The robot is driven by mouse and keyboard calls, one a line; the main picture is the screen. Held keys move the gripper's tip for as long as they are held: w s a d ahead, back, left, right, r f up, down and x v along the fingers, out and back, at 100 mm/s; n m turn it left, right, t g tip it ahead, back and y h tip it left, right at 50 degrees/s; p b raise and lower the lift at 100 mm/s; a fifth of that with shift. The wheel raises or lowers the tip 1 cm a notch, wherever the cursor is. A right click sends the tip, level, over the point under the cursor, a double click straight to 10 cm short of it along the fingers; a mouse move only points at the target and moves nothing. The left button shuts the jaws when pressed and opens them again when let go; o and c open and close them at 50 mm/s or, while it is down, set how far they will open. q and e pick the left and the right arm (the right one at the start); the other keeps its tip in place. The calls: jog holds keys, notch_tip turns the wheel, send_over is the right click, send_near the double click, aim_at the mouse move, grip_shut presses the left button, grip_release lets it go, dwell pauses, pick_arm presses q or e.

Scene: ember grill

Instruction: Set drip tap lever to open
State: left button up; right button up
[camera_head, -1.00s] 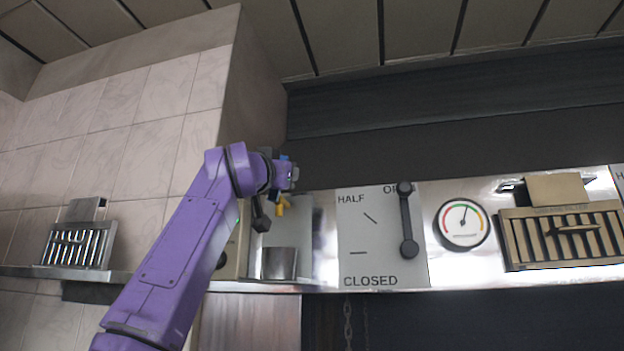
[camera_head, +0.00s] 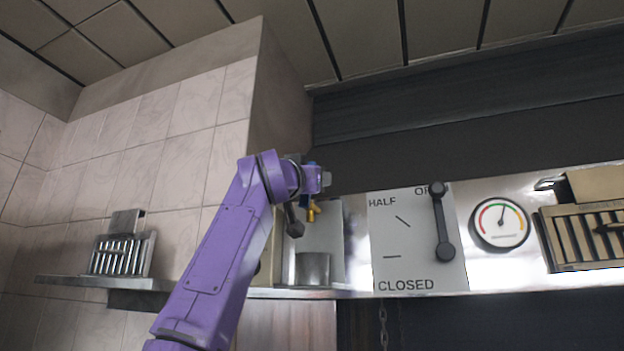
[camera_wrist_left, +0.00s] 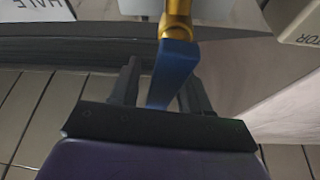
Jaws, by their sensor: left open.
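The drip tap shows as a gold body (camera_head: 312,212) left of the dial plate. In the left wrist view its gold stem (camera_wrist_left: 177,20) carries a blue lever (camera_wrist_left: 175,72). My left gripper (camera_head: 320,180) is up at the tap and covers part of it in the head view. In the wrist view the open jaws of my left gripper (camera_wrist_left: 160,78) stand on both sides of the blue lever. I cannot tell whether either finger touches it. My right gripper is not in view.
A metal cup (camera_head: 312,268) stands below the tap. To the right are a plate marked HALF and CLOSED (camera_head: 400,250) with a black lever (camera_head: 441,225), a round gauge (camera_head: 500,225) and a slatted brass panel (camera_head: 585,240). A slatted rack (camera_head: 122,252) is on the left shelf (camera_head: 100,283).

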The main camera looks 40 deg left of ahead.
pick_arm(q)
jog(key=b+v, duration=0.7)
jog(key=v, duration=0.3)
jog(key=shift+s, duration=0.3)
jog(key=shift+f, duration=0.1)
